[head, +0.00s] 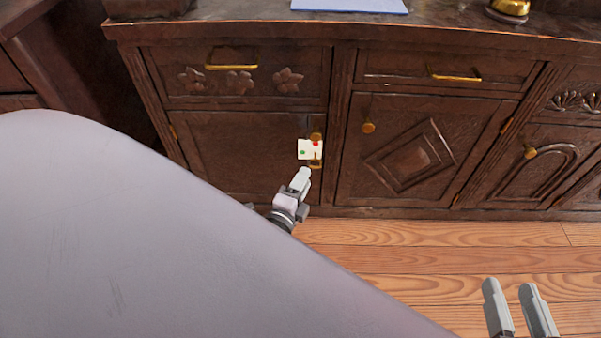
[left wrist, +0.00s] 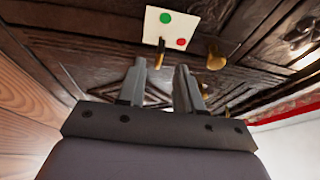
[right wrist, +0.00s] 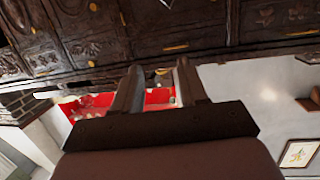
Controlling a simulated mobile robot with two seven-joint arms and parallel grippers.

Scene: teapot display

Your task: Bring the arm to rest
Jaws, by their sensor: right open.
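My left gripper (head: 304,174) is in front of the dark wooden cabinet (head: 235,150), just below a white plate (head: 303,146) with a green and a red dot. In the left wrist view its two fingers (left wrist: 161,75) stand apart with nothing between them, and the plate (left wrist: 157,29) shows beyond them. From the head, the gripper looks edge-on, and whether it touches the door cannot be told. My right gripper (head: 509,288) is low at the right, over the wooden floor, open and empty. Its spread fingers (right wrist: 157,72) also show in the right wrist view.
Brass knobs (head: 368,127) and drawer handles (head: 455,75) stick out from the cabinet front. A blue flat item (head: 350,5) and a brass object (head: 508,10) are on its top. Bare floor (head: 430,260) lies in front. My pale grey arm hides the lower left.

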